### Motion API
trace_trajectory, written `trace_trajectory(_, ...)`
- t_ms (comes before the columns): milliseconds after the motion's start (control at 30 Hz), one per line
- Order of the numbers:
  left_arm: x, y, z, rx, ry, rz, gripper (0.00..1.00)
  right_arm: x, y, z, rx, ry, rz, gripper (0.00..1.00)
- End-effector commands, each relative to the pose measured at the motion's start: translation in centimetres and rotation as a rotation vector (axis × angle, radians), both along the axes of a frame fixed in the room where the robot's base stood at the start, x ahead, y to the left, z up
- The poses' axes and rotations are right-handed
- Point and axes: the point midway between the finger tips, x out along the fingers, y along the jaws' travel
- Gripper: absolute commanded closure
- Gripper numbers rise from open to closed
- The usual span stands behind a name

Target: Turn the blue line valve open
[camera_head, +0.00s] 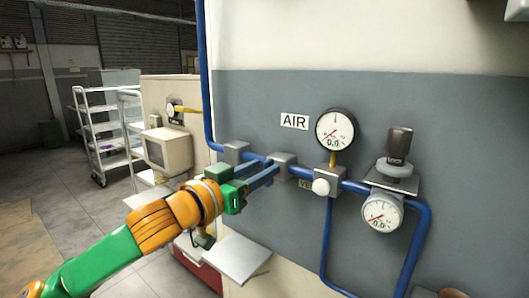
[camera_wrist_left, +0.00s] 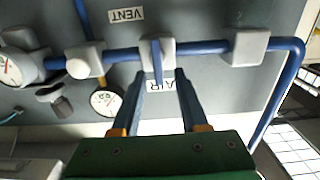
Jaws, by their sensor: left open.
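The blue line valve is a grey block (camera_head: 285,160) on the blue pipe, below the AIR sign. In the left wrist view, its blue lever (camera_wrist_left: 156,62) stands crosswise to the pipe, in front of the block (camera_wrist_left: 168,50). My left gripper (camera_head: 270,169) reaches the valve from the left in the head view and hides most of the lever there. In the left wrist view, the fingertips of my left gripper (camera_wrist_left: 160,75) are apart, one on each side of the lever, with visible gaps. I cannot tell how deep the lever sits between them. My right gripper is not in view.
Right of the valve are a white knob (camera_head: 321,187), a round gauge (camera_head: 335,129), and a dark-knobbed regulator (camera_head: 398,148) with a lower gauge (camera_head: 382,211). Another grey block (camera_head: 236,151) holds the pipe at left. A grey tray (camera_head: 237,258) is below; a white cart (camera_head: 100,130) stands farther back.

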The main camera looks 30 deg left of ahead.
Motion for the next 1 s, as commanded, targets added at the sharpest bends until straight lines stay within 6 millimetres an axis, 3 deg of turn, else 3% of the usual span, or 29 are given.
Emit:
trace_trajectory(367,0.90,-0.18,-0.20,0.001,0.001,0.000,0.59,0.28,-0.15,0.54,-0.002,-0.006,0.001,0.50)
trace_trajectory(500,0.89,-0.18,-0.20,0.000,0.001,-0.001,0.97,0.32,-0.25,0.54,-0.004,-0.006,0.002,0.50)
trace_trajectory(533,0.89,-0.18,-0.19,0.000,0.001,-0.001,1.00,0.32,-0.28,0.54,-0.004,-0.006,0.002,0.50)
trace_trajectory(1000,0.89,-0.11,-0.27,-0.061,0.007,-0.001,1.00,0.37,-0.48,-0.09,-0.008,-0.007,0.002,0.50)
